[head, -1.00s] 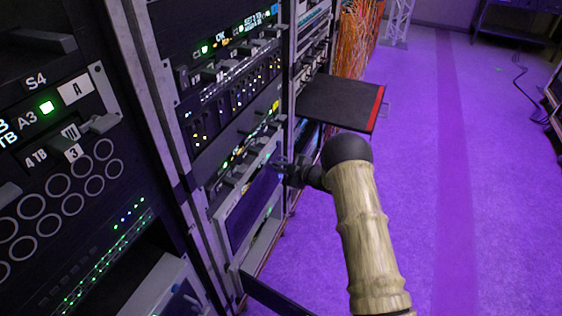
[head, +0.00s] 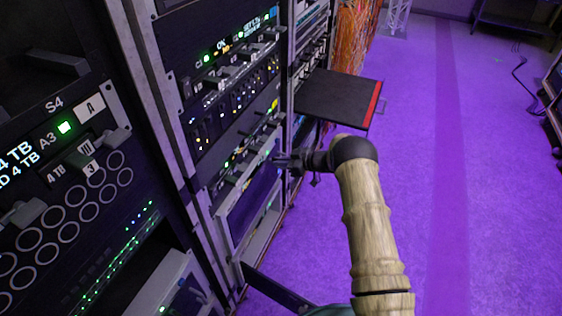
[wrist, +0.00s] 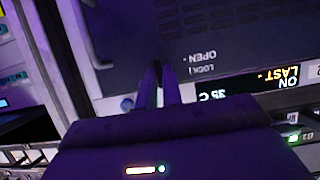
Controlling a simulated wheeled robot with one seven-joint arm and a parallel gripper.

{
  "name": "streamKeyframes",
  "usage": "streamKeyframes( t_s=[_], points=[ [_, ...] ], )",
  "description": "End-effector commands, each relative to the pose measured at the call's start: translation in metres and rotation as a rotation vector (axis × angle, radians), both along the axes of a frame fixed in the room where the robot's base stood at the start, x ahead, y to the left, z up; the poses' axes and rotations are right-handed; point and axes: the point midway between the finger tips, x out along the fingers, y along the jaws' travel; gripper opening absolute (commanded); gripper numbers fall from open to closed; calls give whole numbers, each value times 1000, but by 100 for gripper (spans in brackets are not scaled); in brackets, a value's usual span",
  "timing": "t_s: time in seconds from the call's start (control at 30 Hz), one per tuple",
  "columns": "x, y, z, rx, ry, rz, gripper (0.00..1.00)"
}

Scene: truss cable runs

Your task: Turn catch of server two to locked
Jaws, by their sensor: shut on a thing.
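In the head view my gripper (head: 282,160) is at the front of the middle rack, beside the lower server with the dark purple front panel (head: 254,203). In the wrist view my gripper (wrist: 158,72) has its two narrow fingers close together at the edge of a dark panel (wrist: 225,28). It is shut on a small part, taken to be the catch, which the fingers mostly hide. Upside-down labels OPEN (wrist: 197,55) and LOCK (wrist: 200,70) are printed beside the fingertips. I cannot read the catch's angle or a server number there.
A lit display (wrist: 280,78) sits near the labels in the wrist view. A dark shelf with a red edge (head: 338,97) juts out beyond my gripper. A dark flap (head: 277,290) sticks out low at the rack.

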Motion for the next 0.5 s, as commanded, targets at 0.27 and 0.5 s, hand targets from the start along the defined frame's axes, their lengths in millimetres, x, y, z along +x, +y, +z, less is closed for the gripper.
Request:
streamKeyframes(
  t_s=[0.27, 0.5],
  points=[
    [0, 0, 0, 7, 16, -1, 0],
    [0, 0, 0, 7, 14, -1, 17]
  ],
)
